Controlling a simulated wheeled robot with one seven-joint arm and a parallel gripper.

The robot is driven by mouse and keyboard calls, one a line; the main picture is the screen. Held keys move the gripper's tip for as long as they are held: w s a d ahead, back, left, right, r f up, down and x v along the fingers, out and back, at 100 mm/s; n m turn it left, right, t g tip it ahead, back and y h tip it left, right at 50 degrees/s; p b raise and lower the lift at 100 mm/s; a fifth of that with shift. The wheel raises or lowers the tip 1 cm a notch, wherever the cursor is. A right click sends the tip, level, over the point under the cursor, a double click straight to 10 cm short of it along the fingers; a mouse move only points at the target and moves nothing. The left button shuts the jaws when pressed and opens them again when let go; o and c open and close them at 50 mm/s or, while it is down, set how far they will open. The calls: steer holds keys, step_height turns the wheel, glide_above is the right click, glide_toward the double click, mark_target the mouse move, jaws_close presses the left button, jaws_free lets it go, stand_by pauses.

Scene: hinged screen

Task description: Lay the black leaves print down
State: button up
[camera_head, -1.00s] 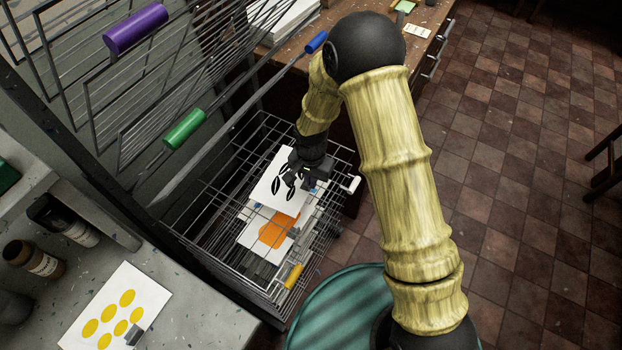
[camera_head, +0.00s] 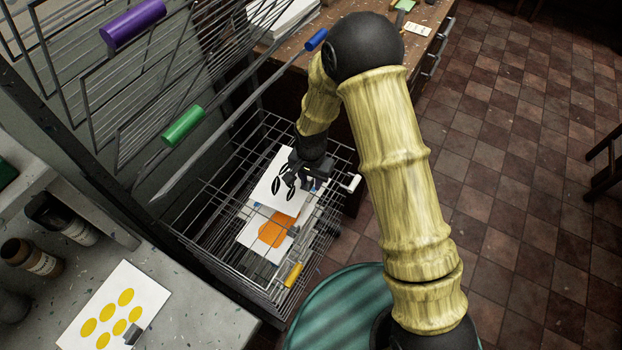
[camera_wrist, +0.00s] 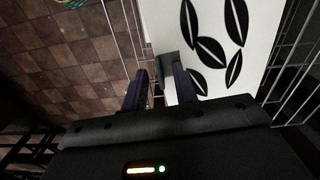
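The black leaves print (camera_head: 268,183), a white sheet with black leaf shapes, lies on a wire shelf of the rack (camera_head: 215,225). It overlaps an orange print (camera_head: 272,232) below it. In the wrist view the leaves print (camera_wrist: 255,55) fills the upper right. A grey tab (camera_wrist: 165,62) shows at its near edge, just beyond my fingertips. My gripper (camera_head: 298,178) is over the print's right edge. In the wrist view my gripper's two fingers (camera_wrist: 160,80) stand apart with a gap between them, open. The right finger partly covers the tab.
Raised wire shelves with purple (camera_head: 135,25), green (camera_head: 183,126) and blue (camera_head: 316,39) handles stand at upper left. A yellow handle (camera_head: 293,275) is on the low shelf's front. A yellow-dot print (camera_head: 112,305) lies on the grey counter (camera_head: 195,315).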

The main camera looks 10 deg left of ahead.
stand_by(0.4)
steer(key=shift+r+p, duration=2.6)
steer(key=shift+r, duration=1)
steer(key=s+d+r+n+t, duration=0.1)
steer(key=s+d+r+n, duration=0.1)
steer(key=d+r, duration=1.05)
steer(key=s+d+r+n+t, duration=0.1)
steer(key=s+d+r, duration=0.5)
steer(key=s+d, duration=0.2)
steer(key=shift+s+d+r+t, duration=0.15)
steer(key=shift+s+d+t, duration=0.2)
steer(key=shift+d, duration=0.6)
steer(key=shift+w, duration=0.15)
